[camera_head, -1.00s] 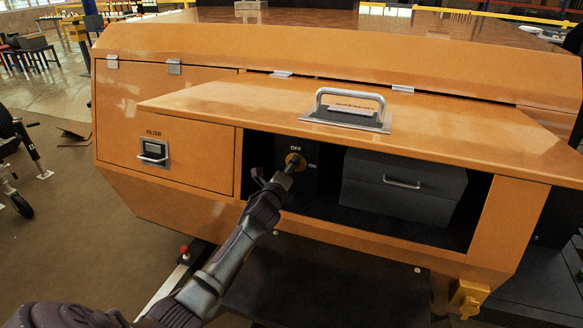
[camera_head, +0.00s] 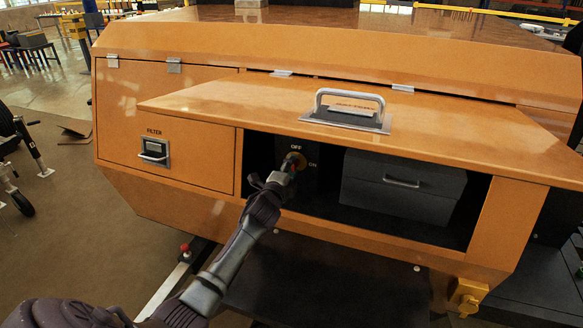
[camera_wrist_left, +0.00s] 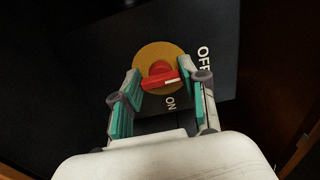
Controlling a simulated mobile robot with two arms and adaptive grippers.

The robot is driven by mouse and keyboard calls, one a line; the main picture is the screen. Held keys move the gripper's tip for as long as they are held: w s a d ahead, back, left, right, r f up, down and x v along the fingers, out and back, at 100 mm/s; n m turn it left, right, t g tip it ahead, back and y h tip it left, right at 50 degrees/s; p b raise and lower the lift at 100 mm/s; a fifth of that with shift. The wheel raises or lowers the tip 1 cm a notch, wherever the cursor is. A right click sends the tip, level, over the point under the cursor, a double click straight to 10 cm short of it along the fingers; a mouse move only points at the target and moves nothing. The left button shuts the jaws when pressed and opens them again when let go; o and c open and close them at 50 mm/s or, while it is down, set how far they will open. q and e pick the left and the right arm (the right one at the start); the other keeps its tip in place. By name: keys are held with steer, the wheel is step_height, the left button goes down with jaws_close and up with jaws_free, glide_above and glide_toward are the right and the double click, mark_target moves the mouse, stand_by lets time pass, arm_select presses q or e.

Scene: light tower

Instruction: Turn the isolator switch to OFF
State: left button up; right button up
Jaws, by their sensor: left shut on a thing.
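The isolator switch is a red handle (camera_wrist_left: 160,78) on a round yellow plate (camera_wrist_left: 152,55), set on a dark panel (camera_wrist_left: 205,30). In the head view the yellow plate (camera_head: 301,158) sits in the open bay, with OFF above it and ON to its right. In the wrist view OFF is at the right and ON below; the handle's white mark points right, toward the OFF side. My left gripper (camera_head: 289,166) is at the switch, its teal-padded fingers (camera_wrist_left: 163,88) on either side of the red handle and shut on it. My right gripper is not in view.
A grey box (camera_head: 402,187) with a handle stands right of the switch in the bay. The raised orange battery lid (camera_head: 240,99) overhangs the bay from above. A closed FILTER door (camera_head: 200,165) is at the left. The bay's lower orange edge runs beneath my wrist.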

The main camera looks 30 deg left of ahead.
arm_select(q)
steer(key=shift+f, duration=0.1)
steer(key=o, duration=1.2)
steer(key=shift+c, duration=0.2)
steer(key=v, duration=1.2)
